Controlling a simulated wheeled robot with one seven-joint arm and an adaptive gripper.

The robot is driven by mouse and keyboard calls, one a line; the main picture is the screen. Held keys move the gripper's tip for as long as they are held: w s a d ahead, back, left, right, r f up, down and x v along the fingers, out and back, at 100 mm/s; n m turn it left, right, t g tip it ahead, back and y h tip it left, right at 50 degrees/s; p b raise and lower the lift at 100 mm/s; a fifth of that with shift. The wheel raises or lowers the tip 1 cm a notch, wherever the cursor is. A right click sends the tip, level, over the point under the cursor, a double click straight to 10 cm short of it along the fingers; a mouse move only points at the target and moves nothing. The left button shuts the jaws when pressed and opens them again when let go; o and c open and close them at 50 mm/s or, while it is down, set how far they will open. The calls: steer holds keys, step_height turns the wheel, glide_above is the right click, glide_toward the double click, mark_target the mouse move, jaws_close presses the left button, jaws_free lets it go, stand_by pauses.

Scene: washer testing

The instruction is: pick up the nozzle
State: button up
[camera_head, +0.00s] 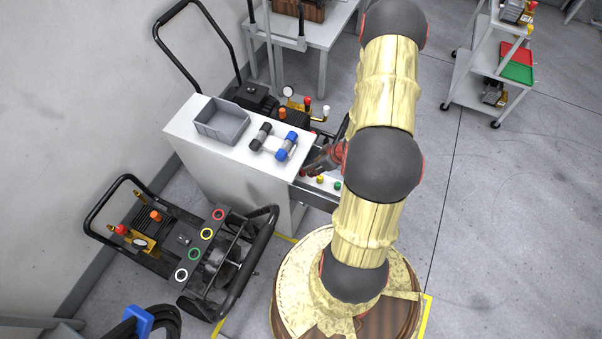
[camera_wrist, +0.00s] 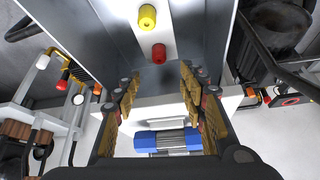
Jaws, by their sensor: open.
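Small coloured nozzles sit in an open drawer (camera_head: 322,197) on the right side of the white cabinet. In the head view a yellow nozzle (camera_head: 320,179) and a green nozzle (camera_head: 337,185) show. In the wrist view a yellow nozzle (camera_wrist: 147,16) and a red nozzle (camera_wrist: 158,53) stand apart on a white strip inside the drawer. My gripper (camera_wrist: 160,92) is open and nothing shows between its fingers. It is over the drawer area, with both nozzles ahead of its fingertips. In the head view my arm partly hides the gripper and drawer.
The white cabinet (camera_head: 205,142) carries a grey bin (camera_head: 222,122) and cylinders with black and blue ends (camera_head: 286,147). The drawer's metal walls flank the nozzles. A pressure washer with coloured rings (camera_head: 194,254) stands at front left. A shelf cart (camera_head: 476,80) stands at back right; floor at right is clear.

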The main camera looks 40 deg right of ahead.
mark_target(302, 173)
steer(key=b+x, duration=0.4)
steer(key=x, duration=0.6)
steer(key=shift+f, duration=0.15)
steer(key=shift+c, duration=0.9)
steer(key=shift+d, duration=0.1)
jaws_close()
